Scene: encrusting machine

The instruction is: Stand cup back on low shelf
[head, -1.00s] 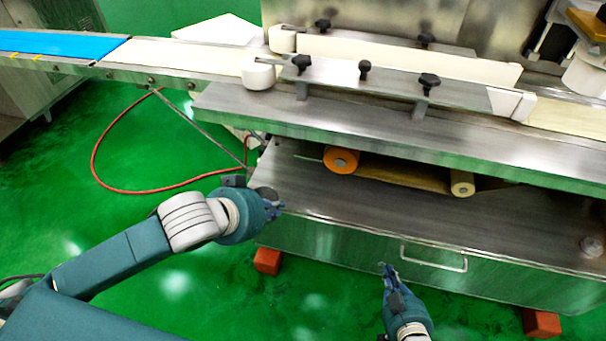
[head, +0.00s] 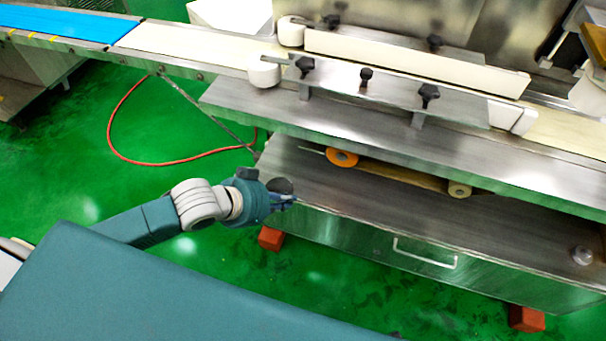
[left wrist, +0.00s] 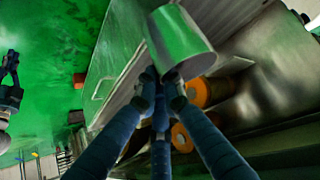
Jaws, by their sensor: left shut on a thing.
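The cup (left wrist: 182,42) is a shiny metal cylinder, tilted in the left wrist view and reflecting the green floor. My left gripper (left wrist: 163,78) is shut on it. In the head view the left gripper (head: 288,199) is at the left end of the low shelf (head: 400,205), a bare metal top under the machine's conveyor. There the cup (head: 282,186) is a small dark shape, mostly hidden by the gripper. I cannot tell whether it touches the shelf.
An orange-ended roller (head: 342,158) and a pale roller (head: 459,190) lie at the shelf's back under the overhanging metal deck (head: 400,142). The shelf's middle is clear. A red hose (head: 112,140) lies on the floor.

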